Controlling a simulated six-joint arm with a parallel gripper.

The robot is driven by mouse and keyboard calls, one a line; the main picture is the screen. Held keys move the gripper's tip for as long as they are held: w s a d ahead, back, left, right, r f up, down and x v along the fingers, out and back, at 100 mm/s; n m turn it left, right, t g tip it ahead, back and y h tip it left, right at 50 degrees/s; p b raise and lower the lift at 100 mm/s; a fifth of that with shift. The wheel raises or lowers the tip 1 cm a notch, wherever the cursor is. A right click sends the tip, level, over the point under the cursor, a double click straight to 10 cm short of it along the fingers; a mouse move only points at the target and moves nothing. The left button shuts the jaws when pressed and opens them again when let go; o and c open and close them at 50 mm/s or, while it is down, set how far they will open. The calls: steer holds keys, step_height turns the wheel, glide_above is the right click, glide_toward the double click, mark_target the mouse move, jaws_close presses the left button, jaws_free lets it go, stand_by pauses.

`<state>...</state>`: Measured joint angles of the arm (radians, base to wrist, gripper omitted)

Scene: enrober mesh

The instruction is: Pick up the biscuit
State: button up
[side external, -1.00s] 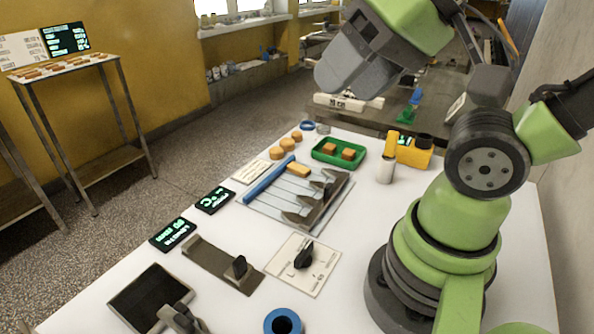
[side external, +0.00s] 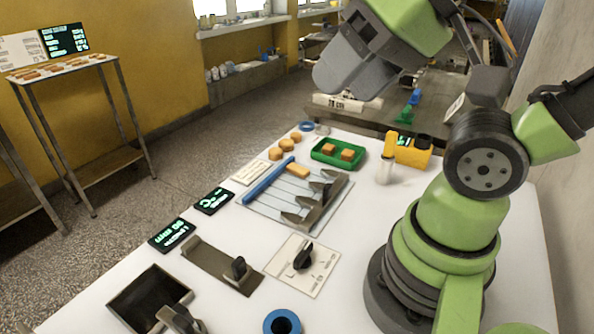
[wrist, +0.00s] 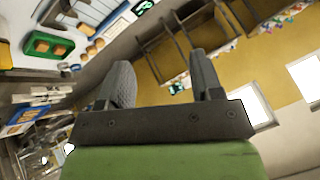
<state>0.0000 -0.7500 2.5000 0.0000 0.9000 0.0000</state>
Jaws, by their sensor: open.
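A rectangular golden-brown biscuit (side external: 298,170) lies on the far end of the wire mesh rack (side external: 262,206). Two more brown biscuits (side external: 347,154) lie in a green tray (side external: 324,159), and several round ones (side external: 287,145) lie on the white table left of the tray. My gripper (side external: 338,92) hangs high above the table's far end, apart from all of them. In the wrist view my gripper (wrist: 165,80) is open with nothing between its fingers. The green tray (wrist: 34,42) and biscuits show there at upper left.
A blue bar (side external: 268,180) lies along the rack's left side; grey wedge-shaped pieces (side external: 312,204) are on its right. A yellow device (side external: 414,155) and small jar (side external: 386,172) stand right of the tray. Nearer are a knob plate (side external: 302,266), dark box (side external: 148,298) and blue ring (side external: 282,323).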

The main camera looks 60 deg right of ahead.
steer(key=n+g+h, duration=0.2)
steer(key=n+g, duration=0.1)
steer(key=g, duration=0.4)
glide_above(302, 169)
steer(key=f, duration=2.5)
steer(key=shift+w+d, duration=0.1)
steer(key=shift+w, duration=0.1)
steer(key=f, duration=0.5)
steer(key=shift+s+a+f, duration=0.2)
steer(key=shift+f, duration=0.15)
